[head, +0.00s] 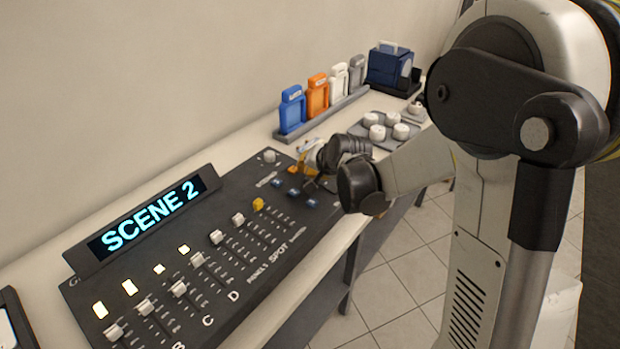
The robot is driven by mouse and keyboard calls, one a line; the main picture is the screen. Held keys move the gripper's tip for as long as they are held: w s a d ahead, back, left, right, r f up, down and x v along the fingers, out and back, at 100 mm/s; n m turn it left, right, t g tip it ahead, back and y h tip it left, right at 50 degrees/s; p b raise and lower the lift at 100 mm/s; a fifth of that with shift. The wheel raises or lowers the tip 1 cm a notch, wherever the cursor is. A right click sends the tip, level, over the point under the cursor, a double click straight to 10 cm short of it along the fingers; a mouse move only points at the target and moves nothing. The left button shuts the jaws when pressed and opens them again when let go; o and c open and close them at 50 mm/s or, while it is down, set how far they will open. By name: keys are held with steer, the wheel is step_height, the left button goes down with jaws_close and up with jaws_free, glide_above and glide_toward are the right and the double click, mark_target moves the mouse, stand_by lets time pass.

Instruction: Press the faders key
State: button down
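The dark grey lighting console (240,262) lies on the long table, with a lit display (150,216) reading "SCENE 2". Near its far right end are blue keys (276,183), (293,192), (311,203) and a small orange key (292,169). Their labels are too small to read, so I cannot tell which is the faders key. My gripper (308,182) is low over the console's far right end, close to the blue and orange keys. Contact cannot be made out. The fingers are small and partly hidden, so their opening is unclear.
White-capped faders (179,289) and a yellow-capped one (258,205) stand up from the console, beside lit pale keys (130,287). Behind my gripper are a rack of coloured bottles (317,95), a tray of white round items (378,133) and a blue box (388,66).

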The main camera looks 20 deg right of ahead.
steer(key=shift+f, duration=0.3)
steer(key=shift+r, duration=0.1)
stand_by(0.4)
steer(key=shift+r+p, duration=0.35)
steer(key=shift+r, duration=0.4)
steer(key=shift+r+p, duration=1.95)
steer(key=shift+r, duration=0.65)
steer(key=shift+f, duration=0.1)
